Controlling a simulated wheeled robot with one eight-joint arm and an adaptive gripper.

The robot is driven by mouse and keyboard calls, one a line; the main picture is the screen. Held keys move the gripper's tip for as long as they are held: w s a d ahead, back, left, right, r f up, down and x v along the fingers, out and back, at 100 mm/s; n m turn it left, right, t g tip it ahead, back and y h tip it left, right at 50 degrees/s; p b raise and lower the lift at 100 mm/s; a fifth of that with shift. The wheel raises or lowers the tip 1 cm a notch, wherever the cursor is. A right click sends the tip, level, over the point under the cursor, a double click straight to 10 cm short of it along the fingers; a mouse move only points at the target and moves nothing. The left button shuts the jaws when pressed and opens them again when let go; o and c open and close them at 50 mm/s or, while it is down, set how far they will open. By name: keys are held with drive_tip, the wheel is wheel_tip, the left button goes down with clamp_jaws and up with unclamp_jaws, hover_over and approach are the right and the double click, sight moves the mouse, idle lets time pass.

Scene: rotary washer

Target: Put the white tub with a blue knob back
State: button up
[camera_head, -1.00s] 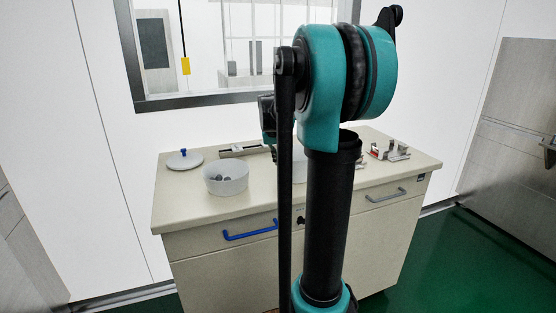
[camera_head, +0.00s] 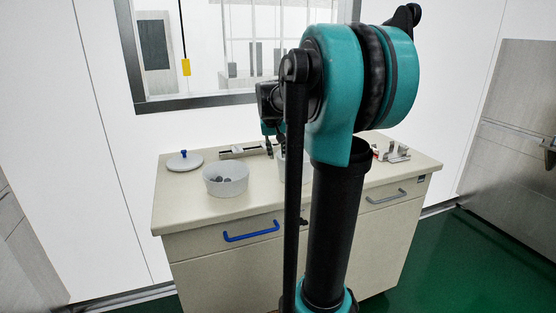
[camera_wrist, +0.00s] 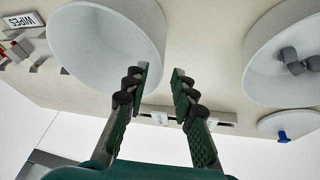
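A flat white round piece with a blue knob (camera_head: 184,160) lies at the left back of the worktop. It also shows at the lower right of the wrist view (camera_wrist: 290,125). A white tub holding grey pieces (camera_head: 226,179) stands in front of it to the right, and at the right in the wrist view (camera_wrist: 256,68). A second white tub, empty inside (camera_wrist: 95,45), is at the wrist view's upper left; my arm mostly hides it in the head view. My gripper (camera_wrist: 162,72) is open; one finger overlaps this tub's rim, the other is outside. Contact cannot be told.
A long grey device (camera_head: 240,151) lies along the worktop's back edge. Small metal items (camera_head: 396,153) and a box marked WIPES (camera_wrist: 22,20) are at the right end. The worktop's front left (camera_head: 180,208) is clear. A window (camera_head: 220,97) is behind.

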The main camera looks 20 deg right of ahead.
drive_tip(key=v, duration=0.7)
drive_tip(key=shift+r, duration=0.15)
